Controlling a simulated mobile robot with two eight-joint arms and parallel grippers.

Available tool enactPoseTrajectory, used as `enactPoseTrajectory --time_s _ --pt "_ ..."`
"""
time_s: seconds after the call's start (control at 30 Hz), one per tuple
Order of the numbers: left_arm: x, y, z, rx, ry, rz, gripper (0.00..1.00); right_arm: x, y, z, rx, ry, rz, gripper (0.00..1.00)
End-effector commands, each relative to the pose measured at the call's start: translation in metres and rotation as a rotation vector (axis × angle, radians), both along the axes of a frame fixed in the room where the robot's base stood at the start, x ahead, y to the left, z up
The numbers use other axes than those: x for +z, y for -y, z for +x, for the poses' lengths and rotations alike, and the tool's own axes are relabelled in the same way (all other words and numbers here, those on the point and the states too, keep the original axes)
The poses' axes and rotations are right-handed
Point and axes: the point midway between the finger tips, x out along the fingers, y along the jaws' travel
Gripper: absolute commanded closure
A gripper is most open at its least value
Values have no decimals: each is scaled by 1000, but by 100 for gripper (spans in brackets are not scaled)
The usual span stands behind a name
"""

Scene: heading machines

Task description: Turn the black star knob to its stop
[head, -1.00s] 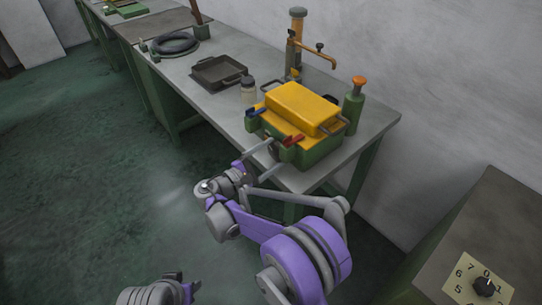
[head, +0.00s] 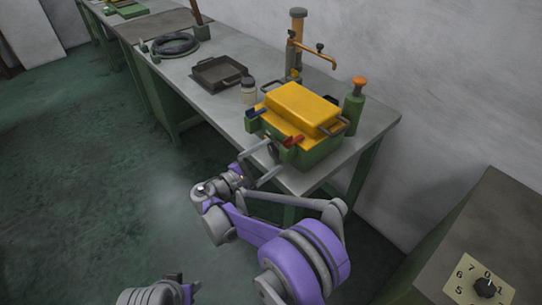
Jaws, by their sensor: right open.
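My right gripper (head: 269,163) is open at the near front of a green box with a yellow top (head: 302,107) on the bench. Its two grey fingers point at the box front and stand apart. I cannot make out a black star knob between them; fingers and small size may hide it. A black knob (head: 485,287) sits on a numbered dial plate at the bottom right, far from both grippers; its exact shape is too small to tell. My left gripper (head: 182,287) shows only partly at the bottom edge, away from the box.
A red lever (head: 293,141) and a blue lever (head: 256,111) stick out from the green box. A green bottle (head: 354,99), a jar (head: 248,91), a brass-coloured tap post (head: 298,45) and a dark tray (head: 218,73) stand on the bench. The floor to the left is clear.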

Motion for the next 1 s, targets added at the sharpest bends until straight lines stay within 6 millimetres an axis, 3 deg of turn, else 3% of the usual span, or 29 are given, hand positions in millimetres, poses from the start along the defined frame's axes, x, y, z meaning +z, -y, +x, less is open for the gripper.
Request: enactPoseTrajectory --time_s 0.43,0.9,1.0 --pt "-5 0 -1 0 -2 0 56 -2 -68 -50 4 0 1 0" --pt "-6 0 -1 0 -2 0 56 -1 -78 -59 1 -1 -1 0" --pt "-16 0 -1 0 -5 0 56 -3 -78 -58 -3 -43 -30 0"
